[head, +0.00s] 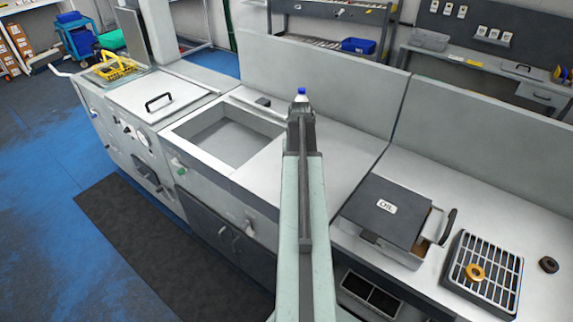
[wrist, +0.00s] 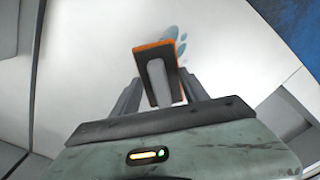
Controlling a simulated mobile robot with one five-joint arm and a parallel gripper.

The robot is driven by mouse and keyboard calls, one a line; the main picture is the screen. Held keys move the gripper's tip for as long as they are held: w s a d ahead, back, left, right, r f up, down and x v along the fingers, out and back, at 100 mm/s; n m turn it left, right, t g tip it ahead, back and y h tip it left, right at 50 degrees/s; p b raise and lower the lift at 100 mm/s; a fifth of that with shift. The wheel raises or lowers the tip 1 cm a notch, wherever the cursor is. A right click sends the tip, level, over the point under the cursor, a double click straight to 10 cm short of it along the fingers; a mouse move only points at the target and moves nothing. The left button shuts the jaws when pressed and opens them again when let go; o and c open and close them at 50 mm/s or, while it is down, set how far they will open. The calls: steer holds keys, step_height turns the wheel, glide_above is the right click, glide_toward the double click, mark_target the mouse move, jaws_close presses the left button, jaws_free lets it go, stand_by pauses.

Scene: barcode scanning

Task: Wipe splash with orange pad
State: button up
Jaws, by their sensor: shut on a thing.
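The orange pad (wrist: 154,46) shows as an orange edge around a dark backing with a grey grip in the wrist view. My gripper (wrist: 160,92) is shut on it, with one finger on each side. The splash (wrist: 180,50) is a few pale blue blots on the white counter, just beyond and right of the pad's far edge. I cannot tell whether the pad touches the counter. In the head view my gripper (head: 301,108) is over the counter right of the sink; the splash and pad cannot be made out there.
A small white thing with a blue top (head: 301,94) shows just beyond my gripper. The sink (head: 215,142) is open to the left. A grey box marked OIL (head: 385,212) and a slatted rack (head: 482,270) with an orange ring (head: 475,272) stand right. A raised panel (head: 325,85) backs the counter.

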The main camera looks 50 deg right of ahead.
steer(key=shift+d, duration=2.8)
steer(key=shift+s+a, duration=0.1)
steer(key=shift+a, duration=6.8)
steer(key=shift+a+r+p, duration=0.1)
steer(key=shift+r+p, duration=0.8)
step_height(320, 180, up, 6)
steer(key=p, duration=0.5)
steer(key=shift+f+p, duration=0.15)
steer(key=shift+p, duration=0.2)
steer(key=shift+f, duration=0.1)
step_height(320, 180, down, 6)
steer(key=b, duration=0.6)
steer(key=shift+s, duration=0.1)
steer(key=shift+f+b, duration=0.95)
steer(key=shift+b, duration=0.1)
steer(key=shift+d, duration=0.2)
